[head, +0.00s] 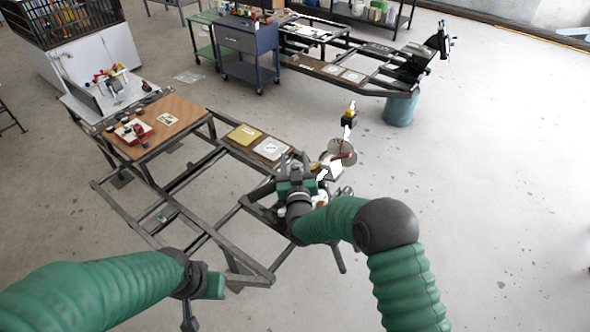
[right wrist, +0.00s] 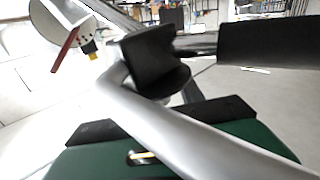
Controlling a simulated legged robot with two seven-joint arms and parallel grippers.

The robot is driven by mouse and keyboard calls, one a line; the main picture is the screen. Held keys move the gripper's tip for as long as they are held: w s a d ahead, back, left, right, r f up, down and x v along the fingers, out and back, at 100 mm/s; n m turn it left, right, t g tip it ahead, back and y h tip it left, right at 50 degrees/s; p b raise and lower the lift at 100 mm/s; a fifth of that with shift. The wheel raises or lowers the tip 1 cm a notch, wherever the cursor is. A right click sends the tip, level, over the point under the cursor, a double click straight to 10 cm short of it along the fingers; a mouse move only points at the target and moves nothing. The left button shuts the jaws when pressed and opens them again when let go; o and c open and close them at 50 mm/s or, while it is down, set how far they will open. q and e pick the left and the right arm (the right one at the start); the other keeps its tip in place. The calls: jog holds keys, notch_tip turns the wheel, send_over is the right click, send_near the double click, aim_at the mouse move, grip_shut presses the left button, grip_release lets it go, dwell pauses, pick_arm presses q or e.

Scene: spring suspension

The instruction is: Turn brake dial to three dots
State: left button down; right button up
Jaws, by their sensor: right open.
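A grey disc with a red bar (head: 342,152) stands at the right end of the dark metal frame, just beyond my right gripper (head: 290,172). It also shows at the upper left of the right wrist view (right wrist: 62,22). My right gripper is open, among the parts at the frame's end. In the right wrist view, a silver curved bar (right wrist: 165,120) crosses in front of the gripper, with a black block (right wrist: 150,60) beyond it. My left gripper (head: 190,318) is low at the left, partly cut off.
A yellow-topped black part (head: 349,115) stands behind the disc. The frame carries a yellow plate (head: 243,135), a white plate (head: 271,149) and a brown board (head: 160,125). A blue cart (head: 248,50) stands at the back. The floor on the right is clear.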

jog(key=s+d+b, duration=0.1)
jog(key=s+b, duration=0.3)
jog(key=s, duration=1.2)
jog(key=shift+s+d+f, duration=0.2)
